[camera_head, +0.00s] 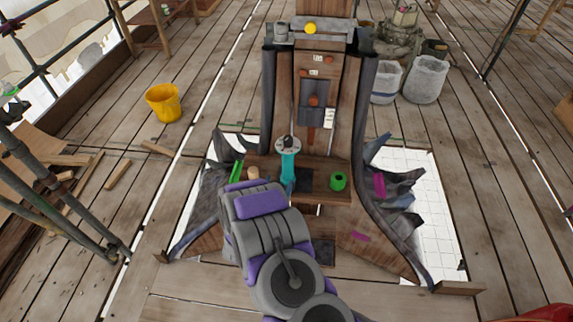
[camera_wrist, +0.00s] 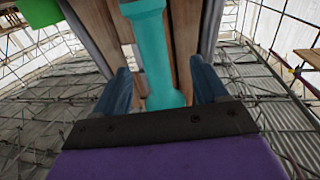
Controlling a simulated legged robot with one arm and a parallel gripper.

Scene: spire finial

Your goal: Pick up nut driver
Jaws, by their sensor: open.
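A teal tool that looks like the nut driver (camera_head: 288,167) stands against the wooden spire, near its middle, with a grey round piece at its top. In the wrist view the teal shaft (camera_wrist: 156,52) runs down between the fingers, wider at its lower end. My gripper (camera_wrist: 160,88) is open, with one blue finger on each side of the teal tool. A gap shows between the tool and each finger. In the head view my purple and grey arm reaches up from below and hides most of the gripper.
A green cup-like piece (camera_head: 338,181) sits right of the tool on the wooden ledge. A green strip (camera_head: 236,171) is on the left. Dark curved side pieces flank the spire. A yellow bucket (camera_head: 163,102) and grey bins (camera_head: 425,79) stand farther off on the plank floor.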

